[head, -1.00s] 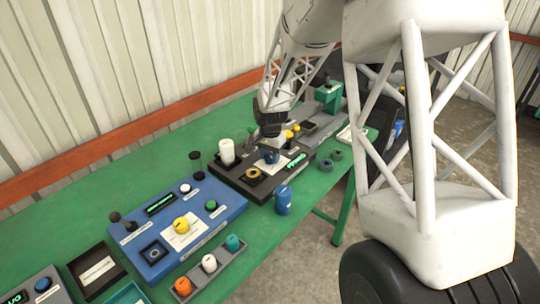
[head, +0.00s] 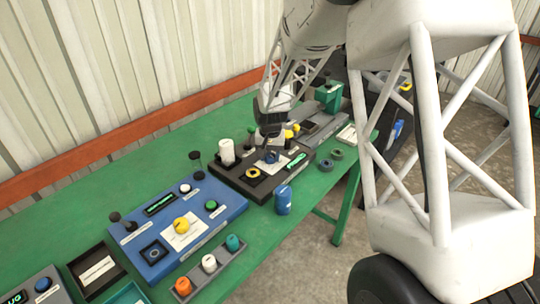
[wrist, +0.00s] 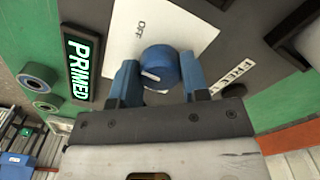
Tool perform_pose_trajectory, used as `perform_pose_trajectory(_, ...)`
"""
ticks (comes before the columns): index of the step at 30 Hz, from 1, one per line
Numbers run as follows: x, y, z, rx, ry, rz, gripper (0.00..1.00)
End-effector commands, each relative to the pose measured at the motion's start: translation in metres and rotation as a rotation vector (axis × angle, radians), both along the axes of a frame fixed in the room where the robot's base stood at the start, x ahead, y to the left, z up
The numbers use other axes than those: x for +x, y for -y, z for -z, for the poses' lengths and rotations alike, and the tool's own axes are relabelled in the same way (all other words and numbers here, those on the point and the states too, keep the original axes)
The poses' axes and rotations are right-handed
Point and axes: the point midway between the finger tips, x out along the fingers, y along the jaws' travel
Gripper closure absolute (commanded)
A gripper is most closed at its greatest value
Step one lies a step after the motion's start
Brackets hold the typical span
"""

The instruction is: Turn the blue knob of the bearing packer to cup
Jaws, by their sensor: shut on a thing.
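The blue knob (wrist: 163,58) sits on a white plate (wrist: 125,42) with OFF printed on it, in the wrist view. A short white mark on the knob's face lies toward the lower left, away from OFF. My gripper (wrist: 158,74) has its two blue fingers on opposite sides of the knob, shut on it. Other position labels are hidden. In the head view the blue knob (head: 271,157) is on the dark machine (head: 233,178), with my gripper (head: 271,147) on it from above. A display (wrist: 84,68) beside the plate reads PRIMED in green.
The dark machine stands on a green table (head: 100,205). A white cylinder (head: 227,152) and a yellow-ringed part (head: 253,173) are on it. A blue can (head: 283,200) stands in front. A blue machine (head: 212,203) with a yellow knob (head: 181,225) is to the left.

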Motion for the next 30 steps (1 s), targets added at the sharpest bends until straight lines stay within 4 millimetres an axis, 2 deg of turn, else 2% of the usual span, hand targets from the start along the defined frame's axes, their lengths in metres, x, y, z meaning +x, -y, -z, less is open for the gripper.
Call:
perform_pose_trajectory(18,0.0004,0.0007,-0.0008,0.0,0.001,-0.569,0.82)
perform_pose_trajectory(30,0.0005,0.0009,-0.0009,0.0,0.001,-0.776,0.82)
